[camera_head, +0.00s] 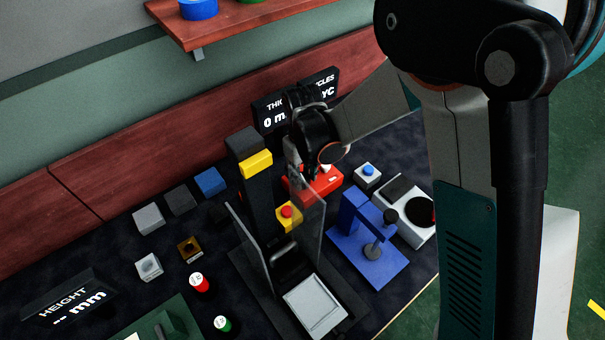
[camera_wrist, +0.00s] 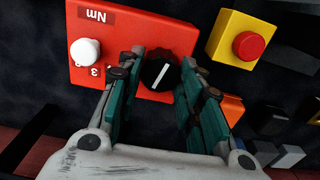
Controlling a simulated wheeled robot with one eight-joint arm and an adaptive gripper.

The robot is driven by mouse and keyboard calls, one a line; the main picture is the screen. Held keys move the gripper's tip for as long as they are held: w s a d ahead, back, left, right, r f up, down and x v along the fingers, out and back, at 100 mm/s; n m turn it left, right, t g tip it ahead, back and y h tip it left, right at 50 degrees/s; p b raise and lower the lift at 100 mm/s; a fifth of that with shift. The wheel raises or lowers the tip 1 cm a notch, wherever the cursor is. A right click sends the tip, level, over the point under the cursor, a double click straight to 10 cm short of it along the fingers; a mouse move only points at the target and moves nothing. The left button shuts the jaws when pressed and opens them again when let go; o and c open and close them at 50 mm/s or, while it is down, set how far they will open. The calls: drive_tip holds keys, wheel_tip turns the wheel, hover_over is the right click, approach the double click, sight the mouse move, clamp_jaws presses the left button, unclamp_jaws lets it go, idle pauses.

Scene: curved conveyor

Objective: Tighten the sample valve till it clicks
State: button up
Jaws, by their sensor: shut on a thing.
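The sample valve appears as a black ribbed knob (camera_wrist: 161,71) with a white pointer line, on a red box (camera_wrist: 120,22) labelled "Nm". A white round button (camera_wrist: 85,52) sits on the same box, near a small label reading 3. My gripper (camera_wrist: 160,80) has its two teal-padded fingers on either side of the knob and is shut on it. In the head view my gripper (camera_head: 302,170) reaches down over the red box (camera_head: 325,182) and hides the knob.
A yellow box with a red button (camera_wrist: 249,45) stands beside the red box. A clear-shielded press (camera_head: 257,165) is close on the left of my gripper. A blue stand (camera_head: 353,215) and a blue-button box (camera_head: 367,175) are on the right. Display panels (camera_head: 270,112) stand behind.

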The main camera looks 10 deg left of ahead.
drive_tip(key=m, duration=0.4)
drive_tip(key=shift+m, duration=0.3)
drive_tip(key=m+b, duration=0.1)
drive_tip(key=m, duration=0.3)
drive_tip(key=shift+m, duration=0.3)
drive_tip(key=o, duration=1.1)
drive_tip(key=shift+c, duration=0.2)
drive_tip(key=shift+r, duration=0.1)
wheel_tip(320, 180, up, 12)
